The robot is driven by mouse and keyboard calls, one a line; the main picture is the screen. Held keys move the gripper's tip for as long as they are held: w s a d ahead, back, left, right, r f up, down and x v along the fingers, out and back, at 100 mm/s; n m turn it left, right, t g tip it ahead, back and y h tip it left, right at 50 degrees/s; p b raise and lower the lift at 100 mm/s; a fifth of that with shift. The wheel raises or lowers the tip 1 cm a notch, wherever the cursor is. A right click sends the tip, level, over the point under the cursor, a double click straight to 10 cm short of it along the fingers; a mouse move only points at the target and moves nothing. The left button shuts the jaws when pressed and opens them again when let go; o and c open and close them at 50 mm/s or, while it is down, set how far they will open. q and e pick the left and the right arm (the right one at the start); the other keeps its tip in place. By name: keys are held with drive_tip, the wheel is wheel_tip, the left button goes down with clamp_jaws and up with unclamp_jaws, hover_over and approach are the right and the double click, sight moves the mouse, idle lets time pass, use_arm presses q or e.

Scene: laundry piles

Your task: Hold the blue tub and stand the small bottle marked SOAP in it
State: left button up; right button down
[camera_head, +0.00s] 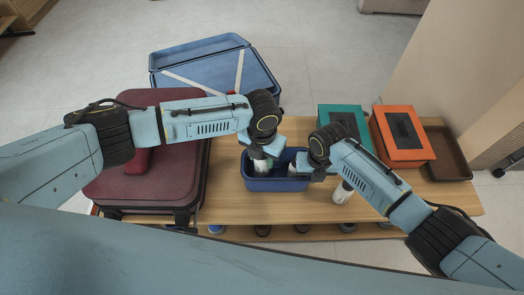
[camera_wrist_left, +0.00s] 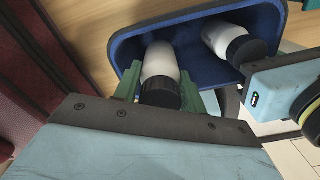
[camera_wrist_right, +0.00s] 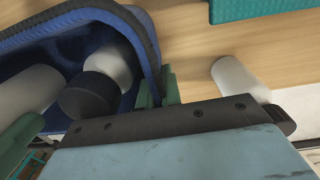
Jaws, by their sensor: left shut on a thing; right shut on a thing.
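The blue tub (camera_head: 275,184) stands on the wooden table; its wall also shows in the left wrist view (camera_wrist_left: 128,50) and right wrist view (camera_wrist_right: 145,40). My left gripper (camera_head: 264,158) is shut on a white bottle (camera_wrist_left: 161,62) with a black cap, inside the tub's left part. Whether this bottle touches the tub floor I cannot tell. A second white bottle (camera_wrist_left: 222,38) with a black cap is in the tub to its right. My right gripper (camera_head: 308,168) is shut on the tub's right wall. No SOAP marking is readable on either bottle.
Another white bottle (camera_head: 342,192) stands on the table right of the tub. A teal box (camera_head: 345,110), an orange box (camera_head: 402,153) and a brown tray (camera_head: 446,158) are behind right. A dark red suitcase (camera_head: 110,190) is at left, with an open blue case (camera_head: 210,70) behind.

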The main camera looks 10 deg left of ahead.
use_arm(q)
drive_tip(key=shift+f, duration=2.2)
drive_tip(key=o, duration=1.1)
drive_tip(key=shift+r, duration=4.55)
